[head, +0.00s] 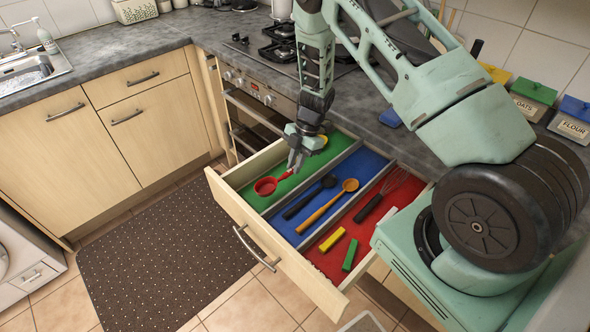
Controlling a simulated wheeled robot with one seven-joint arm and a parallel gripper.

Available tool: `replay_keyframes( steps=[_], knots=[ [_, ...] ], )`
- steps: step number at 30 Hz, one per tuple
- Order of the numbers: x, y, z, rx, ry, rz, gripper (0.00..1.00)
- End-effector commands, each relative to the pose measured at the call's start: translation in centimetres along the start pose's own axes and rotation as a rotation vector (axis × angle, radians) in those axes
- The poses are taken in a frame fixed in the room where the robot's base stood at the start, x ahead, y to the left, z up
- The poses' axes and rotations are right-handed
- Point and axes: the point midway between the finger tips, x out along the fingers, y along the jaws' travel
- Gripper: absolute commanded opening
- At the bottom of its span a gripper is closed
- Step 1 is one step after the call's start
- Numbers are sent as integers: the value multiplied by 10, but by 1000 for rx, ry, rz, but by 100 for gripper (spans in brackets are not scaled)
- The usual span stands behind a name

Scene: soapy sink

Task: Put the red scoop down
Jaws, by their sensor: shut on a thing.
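The red scoop (265,187) is at the left end of the open drawer, over the green-lined compartment (297,183). Its bowl is at the lower left and its handle runs up to my gripper. My gripper (294,165) points down at the handle and is shut on it. I cannot tell whether the scoop touches the compartment floor or hangs just above it. My gripper partly hides the handle's far end.
The open drawer (253,223) has dividers. The blue middle section holds a black spoon (311,196) and a wooden spoon (328,207). The red section holds a whisk (381,196), a yellow block (332,239) and a green block (350,255). A yellow item lies behind my gripper.

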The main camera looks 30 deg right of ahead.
Motion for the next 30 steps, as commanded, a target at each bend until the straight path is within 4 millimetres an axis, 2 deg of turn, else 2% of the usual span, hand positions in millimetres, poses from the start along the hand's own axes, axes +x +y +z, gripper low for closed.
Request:
replay_keyframes(
  steps=[12,23,24,25,30],
  knots=[
    [39,0,16,1,0,1,0],
    [44,0,18,1,-1,2,0],
    [42,0,17,1,-1,2,25],
    [42,0,17,1,-1,2,34],
    [42,0,17,1,-1,2,36]
  ],
)
